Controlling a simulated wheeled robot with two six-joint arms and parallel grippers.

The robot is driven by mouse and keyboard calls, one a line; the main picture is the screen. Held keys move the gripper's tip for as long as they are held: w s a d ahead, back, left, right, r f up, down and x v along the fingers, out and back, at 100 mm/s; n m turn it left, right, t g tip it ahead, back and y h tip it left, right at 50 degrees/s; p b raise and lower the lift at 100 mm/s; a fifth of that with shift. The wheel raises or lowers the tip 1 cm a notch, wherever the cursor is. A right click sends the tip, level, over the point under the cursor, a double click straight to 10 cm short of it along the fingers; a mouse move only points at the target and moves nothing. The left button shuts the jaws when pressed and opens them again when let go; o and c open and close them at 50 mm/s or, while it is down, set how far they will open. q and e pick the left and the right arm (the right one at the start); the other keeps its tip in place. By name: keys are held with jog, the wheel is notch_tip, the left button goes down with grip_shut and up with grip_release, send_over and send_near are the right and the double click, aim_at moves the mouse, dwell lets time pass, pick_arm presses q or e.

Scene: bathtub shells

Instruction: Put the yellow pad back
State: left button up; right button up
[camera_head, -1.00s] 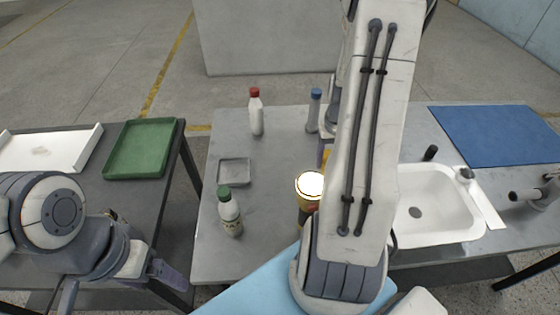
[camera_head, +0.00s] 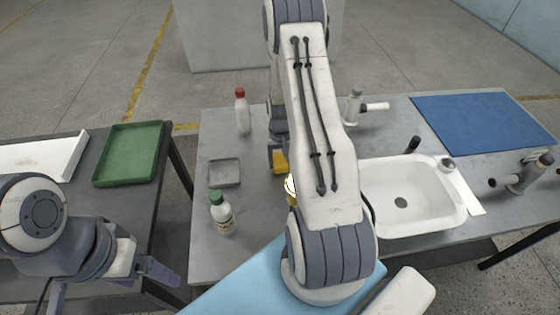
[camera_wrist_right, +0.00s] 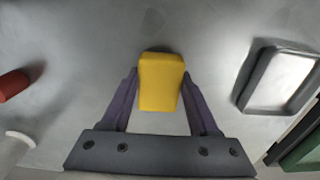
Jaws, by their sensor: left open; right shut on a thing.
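My right gripper (camera_wrist_right: 160,105) is shut on the yellow pad (camera_wrist_right: 160,80), which sits between its fingers over the grey table. In the head view a strip of the yellow pad (camera_head: 280,160) shows beside my right arm, which hides most of that gripper. A small grey square tray (camera_head: 224,172) lies empty on the table, left of the pad; it also shows at the right of the wrist view (camera_wrist_right: 280,80). My left gripper (camera_head: 155,275) is open and empty at lower left. Whether the pad touches the table I cannot tell.
A red-capped bottle (camera_head: 242,112) stands behind the grey tray, and a green-capped bottle (camera_head: 222,214) in front of it. A can (camera_head: 291,186) is mostly hidden by my arm. A white sink (camera_head: 410,195) and blue mat (camera_head: 487,128) are right; a green tray (camera_head: 128,154) is left.

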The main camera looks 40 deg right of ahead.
jog(key=shift+f, duration=0.45)
jog(key=shift+f, duration=0.1)
jog(key=o, duration=1.2)
